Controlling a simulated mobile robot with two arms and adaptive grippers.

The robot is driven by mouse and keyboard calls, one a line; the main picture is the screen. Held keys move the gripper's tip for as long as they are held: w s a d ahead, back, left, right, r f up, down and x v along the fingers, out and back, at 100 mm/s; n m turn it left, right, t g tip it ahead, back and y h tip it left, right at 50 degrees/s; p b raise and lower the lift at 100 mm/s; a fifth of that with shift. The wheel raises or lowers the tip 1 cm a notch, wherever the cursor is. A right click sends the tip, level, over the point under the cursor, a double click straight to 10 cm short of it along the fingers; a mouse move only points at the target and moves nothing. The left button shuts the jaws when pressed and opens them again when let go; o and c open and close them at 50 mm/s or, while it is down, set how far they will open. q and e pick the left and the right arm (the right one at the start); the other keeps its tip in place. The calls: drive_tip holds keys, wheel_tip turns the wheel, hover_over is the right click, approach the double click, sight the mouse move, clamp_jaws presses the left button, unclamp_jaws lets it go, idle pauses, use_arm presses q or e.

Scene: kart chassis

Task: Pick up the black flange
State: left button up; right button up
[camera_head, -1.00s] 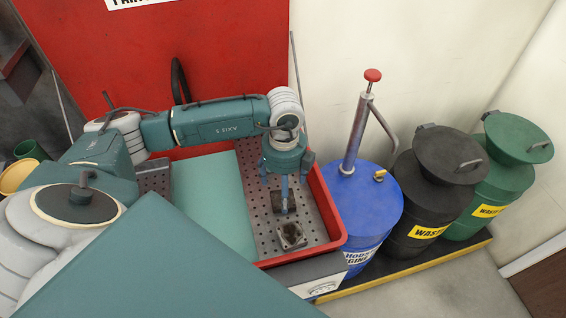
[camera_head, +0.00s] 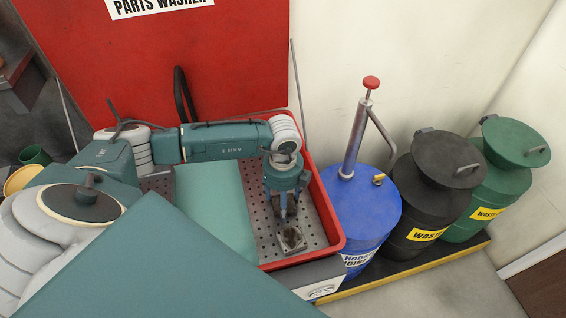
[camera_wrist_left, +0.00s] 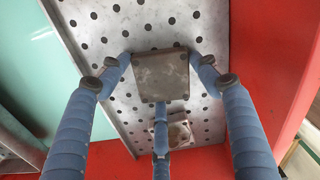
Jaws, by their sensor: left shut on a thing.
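The black flange, a dark square plate, shows in the left wrist view (camera_wrist_left: 160,76) over the perforated tray floor. My left gripper (camera_head: 283,206) points down into the red basin and is shut on the flange. In the left wrist view, blue fingers are at its left and right sides, and a third finger is at its near edge. In the head view the flange is mostly hidden by the fingers. I cannot tell whether it still touches the tray. My right gripper is not in view.
A lighter grey flange (camera_head: 291,240) lies on the perforated tray close by. The red basin rim (camera_head: 329,210) surrounds the tray, and a teal panel (camera_head: 214,215) covers its left part. A blue drum (camera_head: 365,213) with a pump and two waste cans (camera_head: 425,212) stand right.

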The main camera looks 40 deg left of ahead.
use_arm(q)
drive_tip(key=shift+w+d, duration=0.1)
drive_tip(key=c, duration=0.3)
drive_tip(key=shift+c, duration=0.2)
drive_tip(key=shift+r, duration=0.2)
